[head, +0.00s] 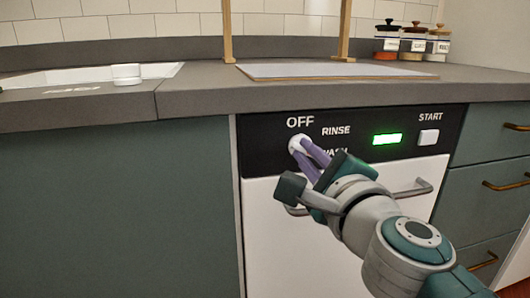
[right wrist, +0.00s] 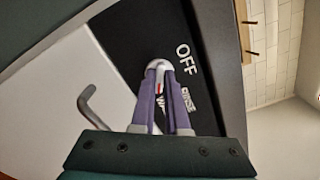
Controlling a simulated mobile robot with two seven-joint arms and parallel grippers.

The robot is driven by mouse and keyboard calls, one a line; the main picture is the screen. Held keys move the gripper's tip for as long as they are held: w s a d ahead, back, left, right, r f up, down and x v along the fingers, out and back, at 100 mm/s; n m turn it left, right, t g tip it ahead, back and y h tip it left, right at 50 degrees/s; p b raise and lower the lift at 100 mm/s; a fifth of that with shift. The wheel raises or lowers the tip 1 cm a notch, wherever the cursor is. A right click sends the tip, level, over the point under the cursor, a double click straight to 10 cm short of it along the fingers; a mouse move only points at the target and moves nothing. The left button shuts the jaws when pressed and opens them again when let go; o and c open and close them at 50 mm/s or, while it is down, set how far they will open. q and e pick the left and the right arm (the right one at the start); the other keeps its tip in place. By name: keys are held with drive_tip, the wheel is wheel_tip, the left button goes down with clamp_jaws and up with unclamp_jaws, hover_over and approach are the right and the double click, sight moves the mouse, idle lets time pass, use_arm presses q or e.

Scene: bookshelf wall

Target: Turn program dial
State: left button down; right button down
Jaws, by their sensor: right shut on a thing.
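The white round program dial (head: 295,144) is on the black control panel (head: 360,140) of a white dishwasher, below the OFF label and left of the RINSE label. A WASH label is partly hidden behind my fingers. My right gripper (head: 303,148) has its purple fingers shut on the dial. In the right wrist view the dial (right wrist: 158,66) shows between the fingertips (right wrist: 158,72), with a small red mark just below them. Where the dial points I cannot tell. My left gripper is not in view.
A green lit display (head: 386,139) and a white START button (head: 428,137) are on the panel's right. The dishwasher's bar handle (head: 412,189) runs below, partly behind my arm. A grey countertop (head: 200,97) juts out above, with jars (head: 412,45) at the back.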

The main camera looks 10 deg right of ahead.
drive_tip(key=shift+n, duration=0.3)
drive_tip(key=n+p, duration=0.1)
drive_tip(key=n, duration=0.4)
drive_tip(key=n+p, duration=0.2)
drive_tip(key=n, duration=0.4)
drive_tip(key=shift+f+n, duration=0.1)
drive_tip(key=shift+n, duration=0.2)
drive_tip(key=n+p, duration=0.2)
drive_tip(key=n, duration=0.7)
drive_tip(key=shift+d+f+n+p, duration=0.1)
drive_tip(key=shift+n+p, duration=0.2)
drive_tip(key=shift+n, duration=1)
